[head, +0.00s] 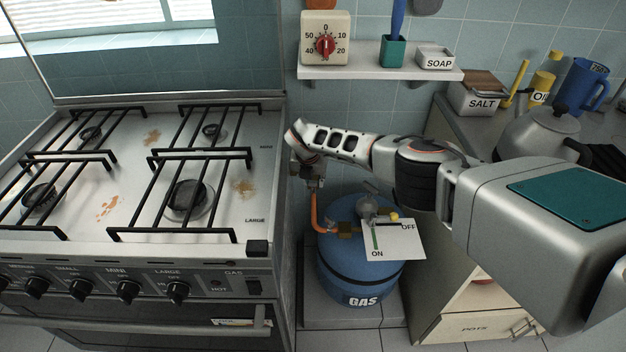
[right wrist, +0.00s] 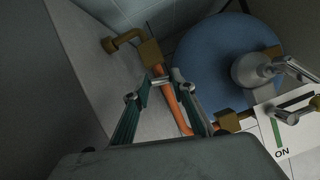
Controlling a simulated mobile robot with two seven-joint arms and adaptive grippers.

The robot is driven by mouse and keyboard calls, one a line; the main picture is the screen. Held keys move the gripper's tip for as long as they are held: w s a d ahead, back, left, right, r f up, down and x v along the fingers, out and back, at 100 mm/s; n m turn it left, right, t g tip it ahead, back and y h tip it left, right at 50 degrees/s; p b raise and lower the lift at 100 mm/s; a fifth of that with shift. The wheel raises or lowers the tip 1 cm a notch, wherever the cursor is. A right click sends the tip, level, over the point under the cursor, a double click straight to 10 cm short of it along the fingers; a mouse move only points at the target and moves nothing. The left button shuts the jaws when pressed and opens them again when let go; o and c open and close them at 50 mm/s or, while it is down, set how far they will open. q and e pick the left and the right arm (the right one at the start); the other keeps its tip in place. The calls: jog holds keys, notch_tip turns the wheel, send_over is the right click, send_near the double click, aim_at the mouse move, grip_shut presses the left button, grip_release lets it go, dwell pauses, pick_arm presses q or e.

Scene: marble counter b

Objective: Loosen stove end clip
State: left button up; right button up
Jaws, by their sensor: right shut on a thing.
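My right gripper (head: 312,178) is low in the gap between the stove and the gas bottle. In the right wrist view its two fingers (right wrist: 162,80) close around a small silver clip (right wrist: 160,78) on the upper end of the orange hose (right wrist: 177,108). This clip sits just below a brass fitting (right wrist: 150,52) joined to a bent pipe by the stove's side. In the head view the clip is hard to make out, and the hose (head: 315,212) runs down to the gas bottle. My left gripper is not in view.
The blue gas bottle (head: 340,275) stands right of the stove (head: 130,215). An ON/OFF card (head: 405,248) and a grey regulator (head: 368,205) are on its top. A shelf (head: 380,66) with a timer and soap hangs above my arm. A kettle (head: 540,130) stands on the right counter.

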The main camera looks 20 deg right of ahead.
jog(key=shift+s+f, duration=0.15)
jog(key=shift+f, duration=0.05)
dwell(0.5)
jog(key=o, duration=1.1)
jog(key=shift+r, duration=0.1)
jog(key=shift+r, duration=0.4)
jog(key=shift+s+a+r, duration=0.1)
jog(key=shift+a+r, duration=0.1)
jog(key=shift+r, duration=0.5)
jog(key=v, duration=0.9)
jog(key=shift+s+r, duration=0.25)
jog(key=shift+r, duration=0.05)
